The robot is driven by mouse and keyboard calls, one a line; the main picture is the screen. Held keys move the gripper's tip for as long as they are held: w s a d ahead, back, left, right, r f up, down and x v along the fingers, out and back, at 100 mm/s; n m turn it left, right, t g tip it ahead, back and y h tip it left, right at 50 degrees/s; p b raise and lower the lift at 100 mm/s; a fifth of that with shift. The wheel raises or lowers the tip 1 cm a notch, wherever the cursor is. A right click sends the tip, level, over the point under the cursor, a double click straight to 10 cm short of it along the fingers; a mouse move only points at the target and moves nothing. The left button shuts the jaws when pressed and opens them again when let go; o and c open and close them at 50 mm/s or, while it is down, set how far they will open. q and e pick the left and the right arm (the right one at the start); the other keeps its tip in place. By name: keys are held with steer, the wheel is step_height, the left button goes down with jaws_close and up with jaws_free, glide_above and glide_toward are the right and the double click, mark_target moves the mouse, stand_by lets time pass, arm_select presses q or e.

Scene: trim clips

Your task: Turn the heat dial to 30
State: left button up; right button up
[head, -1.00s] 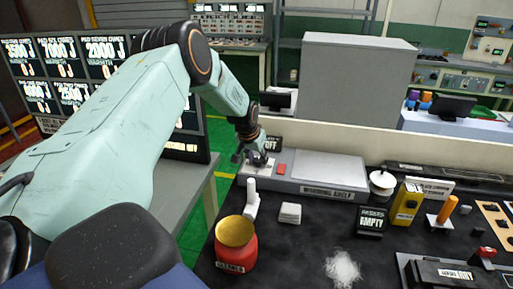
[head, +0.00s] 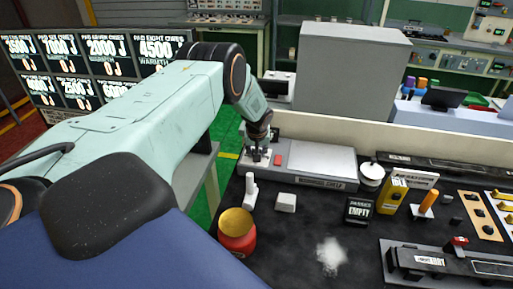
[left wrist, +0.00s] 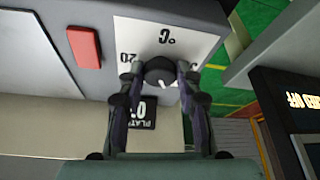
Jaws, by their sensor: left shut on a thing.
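The heat dial (left wrist: 159,71) is a round black knob with a white pointer mark, on a white scale plate (left wrist: 190,45) marked "°C" and "20", upside down in the left wrist view. My left gripper (left wrist: 158,82) is shut on the dial, one finger on each side. In the head view my left gripper (head: 258,157) is at the left end of the grey warming shelf (head: 315,162) and hides most of the dial. A small "PLATE" display (left wrist: 143,113) is partly covered by a finger; its number is not fully readable. The right gripper is not in view.
A red button (left wrist: 84,46) sits beside the scale plate.

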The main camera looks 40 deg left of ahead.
arm_select(q)
steer(key=shift+w+r, duration=0.3)
steer(key=shift+a, duration=0.1)
steer(key=o, duration=1.1)
steer(key=shift+s+f, duration=0.15)
steer(key=shift+f, duration=0.1)
steer(key=shift+o, duration=0.2)
steer(key=v, duration=1.2)
